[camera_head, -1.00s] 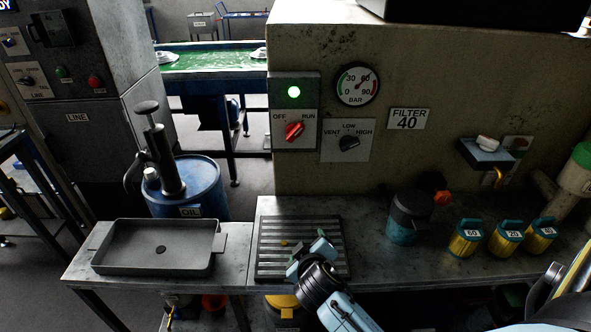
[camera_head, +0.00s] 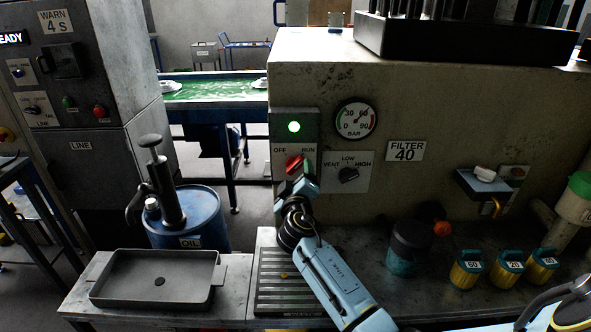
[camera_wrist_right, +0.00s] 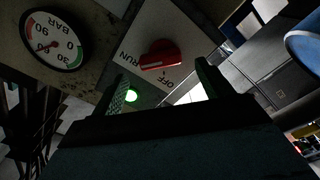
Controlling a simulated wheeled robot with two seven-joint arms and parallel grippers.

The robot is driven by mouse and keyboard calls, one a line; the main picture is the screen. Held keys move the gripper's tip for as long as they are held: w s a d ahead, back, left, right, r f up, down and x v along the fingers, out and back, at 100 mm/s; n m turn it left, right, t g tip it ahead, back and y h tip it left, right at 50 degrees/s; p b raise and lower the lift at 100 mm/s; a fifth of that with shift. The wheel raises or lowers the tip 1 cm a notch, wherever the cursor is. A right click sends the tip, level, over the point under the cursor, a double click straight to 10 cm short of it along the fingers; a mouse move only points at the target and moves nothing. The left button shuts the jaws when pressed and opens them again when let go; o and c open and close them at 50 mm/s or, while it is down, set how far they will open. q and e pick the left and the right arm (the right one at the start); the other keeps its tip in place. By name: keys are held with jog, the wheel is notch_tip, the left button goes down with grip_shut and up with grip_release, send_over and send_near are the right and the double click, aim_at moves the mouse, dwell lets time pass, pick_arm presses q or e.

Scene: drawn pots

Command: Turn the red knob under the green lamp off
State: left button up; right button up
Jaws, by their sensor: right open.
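The red knob (camera_head: 293,163) sits on a white plate marked OFF at left and RUN at right, directly under the lit green lamp (camera_head: 294,127). Its bar tilts up toward RUN. My right gripper (camera_head: 296,176) is in front of the plate, its fingertips close below the knob and partly covering it. In the right wrist view the knob (camera_wrist_right: 160,55) lies ahead of and between the two spread fingers (camera_wrist_right: 161,80), which look clear of it. The lamp also shows there (camera_wrist_right: 131,96), beside one finger.
A pressure gauge (camera_head: 355,118) and a black VENT/LOW/HIGH knob (camera_head: 348,174) are right of the red knob. Below are a slatted grate (camera_head: 268,290), a grey tray (camera_head: 155,279) and an oil drum (camera_head: 190,220). A dark jug (camera_head: 408,245) and several yellow canisters stand right.

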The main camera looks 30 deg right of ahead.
aim_at(295, 168)
jog(key=shift+x, duration=2.05)
jog(key=c, duration=1)
